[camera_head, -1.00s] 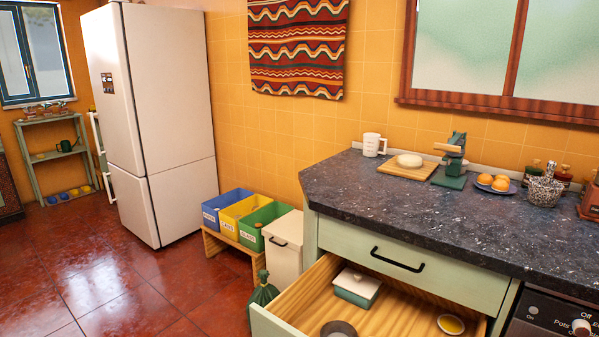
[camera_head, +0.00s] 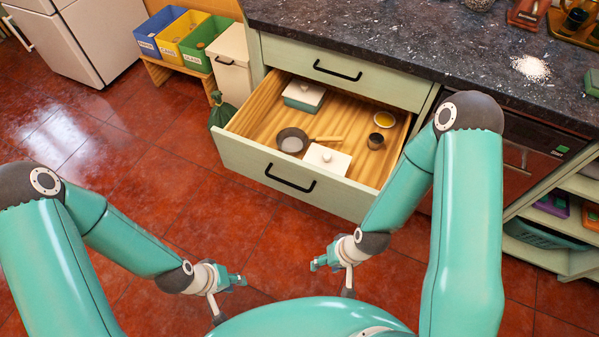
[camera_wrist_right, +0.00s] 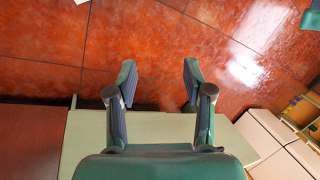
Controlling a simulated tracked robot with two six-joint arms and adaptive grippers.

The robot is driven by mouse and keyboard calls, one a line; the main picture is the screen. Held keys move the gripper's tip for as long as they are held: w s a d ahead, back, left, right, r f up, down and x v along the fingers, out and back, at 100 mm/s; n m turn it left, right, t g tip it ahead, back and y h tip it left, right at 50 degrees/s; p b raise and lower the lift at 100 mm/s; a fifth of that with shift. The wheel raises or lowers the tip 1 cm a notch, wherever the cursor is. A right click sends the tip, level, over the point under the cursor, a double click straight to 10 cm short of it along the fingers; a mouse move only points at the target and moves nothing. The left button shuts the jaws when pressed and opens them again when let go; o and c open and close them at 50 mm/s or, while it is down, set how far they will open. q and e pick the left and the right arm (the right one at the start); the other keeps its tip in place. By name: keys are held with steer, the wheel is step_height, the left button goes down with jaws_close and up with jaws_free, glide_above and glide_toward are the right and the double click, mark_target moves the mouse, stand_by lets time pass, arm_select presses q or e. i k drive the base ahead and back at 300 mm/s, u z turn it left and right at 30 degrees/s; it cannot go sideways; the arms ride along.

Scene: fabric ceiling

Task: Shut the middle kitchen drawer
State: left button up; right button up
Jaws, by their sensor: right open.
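The middle kitchen drawer stands open, its pale green front (camera_head: 240,160) pulled well out below a shut top drawer (camera_head: 330,65). The front has a black bar handle (camera_head: 290,180). In the drawer lie lidded dishes, a small pan (camera_head: 292,141), a dark cup and a yellow-filled bowl. My right gripper (camera_head: 316,264) is in front of the drawer, apart from the handle. The right wrist view shows its fingers (camera_wrist_right: 157,88) spread with nothing between them. My left gripper (camera_head: 238,281) is further left over the floor, touching nothing; its jaws are too small to judge.
The dark stone counter (camera_head: 400,50) runs above the drawers. An oven (camera_head: 500,160) and an open shelf (camera_head: 570,250) are at the right. Colored bins (camera_head: 205,45) and a green bag (camera_head: 222,112) stand left of the drawer. The red floor in front is clear.

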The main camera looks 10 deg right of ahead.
mark_target(246, 146)
steer(key=z, duration=0.05)
steer(key=k, duration=0.95)
steer(key=z, duration=1.05)
steer(key=i, duration=0.65)
steer(key=u, duration=0.35)
